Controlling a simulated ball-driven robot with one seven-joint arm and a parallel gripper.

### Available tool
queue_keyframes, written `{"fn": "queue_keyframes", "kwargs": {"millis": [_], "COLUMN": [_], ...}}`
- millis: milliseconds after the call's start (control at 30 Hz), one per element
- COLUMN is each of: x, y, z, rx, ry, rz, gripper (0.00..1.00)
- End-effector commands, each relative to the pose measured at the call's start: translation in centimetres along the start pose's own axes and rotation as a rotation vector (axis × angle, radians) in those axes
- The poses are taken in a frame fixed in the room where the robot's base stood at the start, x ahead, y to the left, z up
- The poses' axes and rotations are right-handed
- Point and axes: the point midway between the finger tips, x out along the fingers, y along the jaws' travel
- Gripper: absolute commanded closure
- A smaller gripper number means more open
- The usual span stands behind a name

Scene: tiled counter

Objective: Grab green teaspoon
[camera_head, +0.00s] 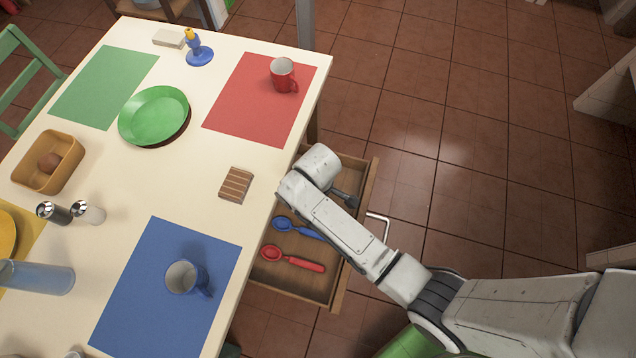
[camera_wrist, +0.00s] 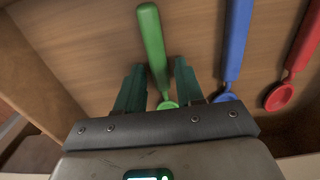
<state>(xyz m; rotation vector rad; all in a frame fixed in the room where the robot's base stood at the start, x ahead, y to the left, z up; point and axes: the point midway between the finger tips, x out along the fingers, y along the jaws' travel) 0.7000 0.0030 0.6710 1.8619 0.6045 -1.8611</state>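A green teaspoon (camera_wrist: 151,40) lies in the open wooden drawer in the wrist view, its handle pointing away from my gripper. My gripper (camera_wrist: 157,70) is open, with one teal finger on each side of the spoon near its bowl end. The bowl is partly hidden by my gripper's body. I cannot tell whether the fingers touch the spoon. In the head view my arm hides the green spoon and most of my gripper over the drawer (camera_head: 262,273).
A blue spoon (camera_head: 297,228) and a red spoon (camera_head: 292,259) lie beside it in the drawer; both also show right of my gripper in the wrist view. The drawer's side wall (camera_wrist: 45,65) is at left. The table (camera_head: 130,190) edge borders the drawer.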

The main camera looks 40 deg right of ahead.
Motion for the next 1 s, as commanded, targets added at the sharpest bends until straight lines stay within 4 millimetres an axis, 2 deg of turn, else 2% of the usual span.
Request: {"fn": "queue_keyframes", "kwargs": {"millis": [67, 367, 767, 867, 1000], "x": [0.0, 0.0, -0.2, -0.7, -2.3], "y": [0.0, 0.0, 0.0, 0.0, 0.0], "z": [0.0, 0.0, 0.0, 0.0, -0.1], "rx": [0.0, 0.0, 0.0, 0.0, 0.0], "ry": [0.0, 0.0, 0.0, 0.0, 0.001], "rz": [0.0, 0.0, 0.0, 0.0, 0.001], "gripper": [0.71, 1.0, 1.0, 1.0, 1.0]}}
